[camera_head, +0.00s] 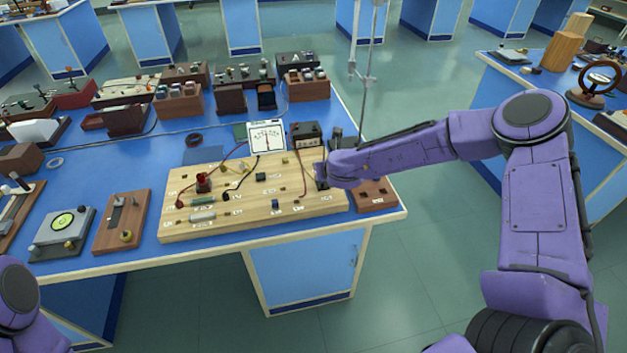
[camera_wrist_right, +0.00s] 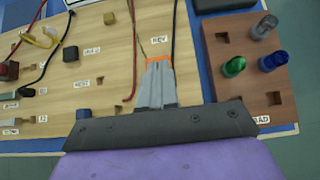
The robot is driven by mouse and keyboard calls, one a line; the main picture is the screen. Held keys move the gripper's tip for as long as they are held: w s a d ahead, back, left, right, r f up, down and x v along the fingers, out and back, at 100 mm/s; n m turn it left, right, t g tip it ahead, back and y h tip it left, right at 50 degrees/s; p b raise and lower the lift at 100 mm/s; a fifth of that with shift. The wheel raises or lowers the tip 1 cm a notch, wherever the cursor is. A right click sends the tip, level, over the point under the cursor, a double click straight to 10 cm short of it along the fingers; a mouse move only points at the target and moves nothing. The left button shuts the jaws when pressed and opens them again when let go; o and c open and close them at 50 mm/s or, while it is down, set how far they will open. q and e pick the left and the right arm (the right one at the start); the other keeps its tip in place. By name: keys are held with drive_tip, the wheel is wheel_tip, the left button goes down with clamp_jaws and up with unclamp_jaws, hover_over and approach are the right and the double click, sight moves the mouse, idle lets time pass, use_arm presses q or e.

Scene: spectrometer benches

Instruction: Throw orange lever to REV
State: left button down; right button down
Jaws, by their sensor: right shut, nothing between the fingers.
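My right gripper (camera_head: 320,175) is over the right end of the wooden circuit board (camera_head: 240,217). In the right wrist view its fingers (camera_wrist_right: 158,72) are shut together and empty. An orange piece (camera_wrist_right: 158,59), which looks like the orange lever, shows as a thin strip right at the fingertips; the rest is hidden behind them. I cannot tell whether they touch. The REV label (camera_wrist_right: 159,39) lies on the board just beyond the strip. In the head view the lever is hidden by my right arm. My left gripper is out of view.
A brown block (camera_wrist_right: 222,95) with green, blue and clear knobs stands right of the gripper. Red and black wires cross the board (camera_wrist_right: 100,100). A white-faced meter (camera_head: 266,137) stands behind it, and a metal stand (camera_head: 366,80) rises behind my right arm.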

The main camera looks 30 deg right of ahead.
drive_tip(key=shift+w+d+f, duration=0.1)
drive_tip(key=shift+w+d, duration=0.1)
drive_tip(key=shift+w, duration=0.25)
drive_tip(key=shift+w+d+b, duration=0.1)
drive_tip(key=shift+w+b, duration=0.3)
drive_tip(key=shift+b, duration=0.05)
drive_tip(key=shift+r, duration=0.2)
drive_tip(key=shift+r+p, duration=0.6)
drive_tip(key=shift+r, duration=0.15)
